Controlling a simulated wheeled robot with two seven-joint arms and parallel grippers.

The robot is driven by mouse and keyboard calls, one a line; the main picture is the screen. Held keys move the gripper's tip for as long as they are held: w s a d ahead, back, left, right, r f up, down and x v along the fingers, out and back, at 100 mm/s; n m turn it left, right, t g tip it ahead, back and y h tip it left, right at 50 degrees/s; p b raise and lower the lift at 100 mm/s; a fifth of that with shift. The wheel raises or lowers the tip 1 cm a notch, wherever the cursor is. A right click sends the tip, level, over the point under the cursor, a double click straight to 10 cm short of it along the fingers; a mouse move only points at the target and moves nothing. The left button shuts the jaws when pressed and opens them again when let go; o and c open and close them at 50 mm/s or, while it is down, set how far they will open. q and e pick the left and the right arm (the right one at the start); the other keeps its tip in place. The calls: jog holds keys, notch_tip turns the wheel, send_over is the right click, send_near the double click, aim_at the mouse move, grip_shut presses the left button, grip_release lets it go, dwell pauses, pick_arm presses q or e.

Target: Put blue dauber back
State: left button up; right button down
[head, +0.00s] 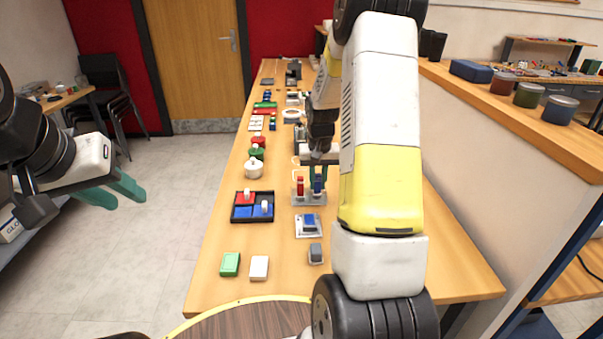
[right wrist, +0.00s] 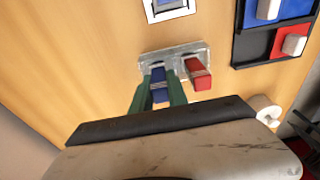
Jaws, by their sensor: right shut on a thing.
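The blue dauber (head: 318,186) is upright between the green fingers of my right gripper (head: 317,174), which is shut on it. In the right wrist view the blue dauber (right wrist: 159,88) shows between the fingertips (right wrist: 160,90), its lower end at the clear holder (right wrist: 183,55). I cannot tell whether it is fully seated. The red dauber (right wrist: 197,74) stands beside it in the same holder (head: 309,200); it also shows in the head view (head: 300,187). My left gripper (head: 118,192) is open and empty, left of the table over the floor.
A black tray (head: 235,219) with red and blue pads stands left of the holder. A small grey-framed blue item (head: 309,222) lies in front. A green block (head: 230,264) and white block (head: 259,267) lie nearer. A white pot (head: 253,170) and other items stand farther back.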

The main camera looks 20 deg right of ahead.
jog(key=shift+f, duration=0.25)
jog(key=c, duration=1.3)
grip_release()
jog(key=shift+f, duration=0.1)
notch_tip(320, 180, up, 12)
jog(key=s, duration=0.1)
jog(key=s+a+r+n+t+y, duration=0.1)
jog(key=s+a+r+t, duration=0.1)
jog(key=s+a+r, duration=0.75)
jog(key=s+a+r+n+t, duration=0.1)
jog(key=s+a, duration=0.1)
jog(key=s, duration=0.5)
jog(key=s+a+r+n+t+y, duration=0.1)
jog(key=s+a+r, duration=0.1)
jog(key=s, duration=0.6)
jog(key=shift+a+t+y, duration=0.3)
jog(key=shift+t, duration=0.1)
jog(key=shift+s, duration=0.1)
